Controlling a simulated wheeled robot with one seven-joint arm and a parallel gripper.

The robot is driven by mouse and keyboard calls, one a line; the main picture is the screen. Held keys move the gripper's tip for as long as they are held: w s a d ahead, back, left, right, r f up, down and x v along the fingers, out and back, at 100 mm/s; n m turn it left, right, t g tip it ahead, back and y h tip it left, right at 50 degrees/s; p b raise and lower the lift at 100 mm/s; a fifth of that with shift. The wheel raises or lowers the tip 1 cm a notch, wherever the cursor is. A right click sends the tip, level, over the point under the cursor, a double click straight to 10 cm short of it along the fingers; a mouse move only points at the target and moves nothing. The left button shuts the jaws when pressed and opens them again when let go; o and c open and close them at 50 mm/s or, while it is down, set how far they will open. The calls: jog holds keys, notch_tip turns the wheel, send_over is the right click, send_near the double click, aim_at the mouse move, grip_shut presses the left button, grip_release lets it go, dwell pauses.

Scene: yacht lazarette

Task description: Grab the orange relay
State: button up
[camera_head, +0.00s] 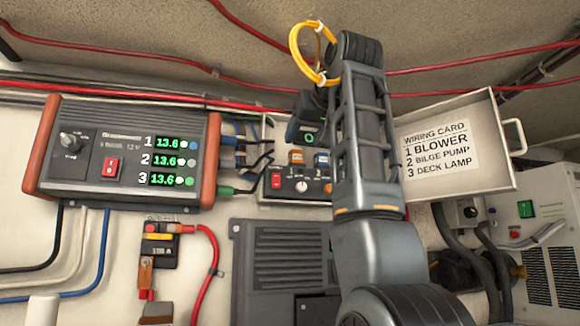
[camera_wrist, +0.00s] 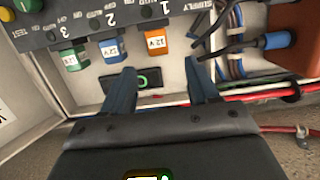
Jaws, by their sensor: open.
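The orange relay (camera_wrist: 153,45) with a white label is plugged into the panel (camera_wrist: 215,12) in the wrist view, below the number 1. It also shows in the head view (camera_head: 297,157), just left of my arm. My gripper (camera_wrist: 160,66) is open and empty, its two fingers pointing at the panel. The orange relay lies just beyond the fingertips, roughly between their lines and nearer the left finger. I cannot tell the exact gap. In the head view my gripper (camera_head: 306,126) is above the relays, and the arm covers the panel's right part.
A blue relay (camera_wrist: 111,50) and a green relay (camera_wrist: 73,58) sit left of the orange one in the wrist view. Dark cables (camera_wrist: 228,42) crowd its right side. The open lid carries a wiring card (camera_head: 438,147). A battery monitor (camera_head: 125,155) hangs on the left.

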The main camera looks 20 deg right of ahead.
aim_at(295, 152)
jog(key=w+p, duration=0.1)
jog(key=w, duration=0.1)
jog(key=w+f+p, duration=0.1)
jog(key=w, duration=0.2)
jog(key=w+p, duration=0.1)
jog(key=w, duration=0.1)
jog(key=shift+w+f, duration=0.2)
jog(key=shift+f, duration=0.05)
jog(key=c, duration=1)
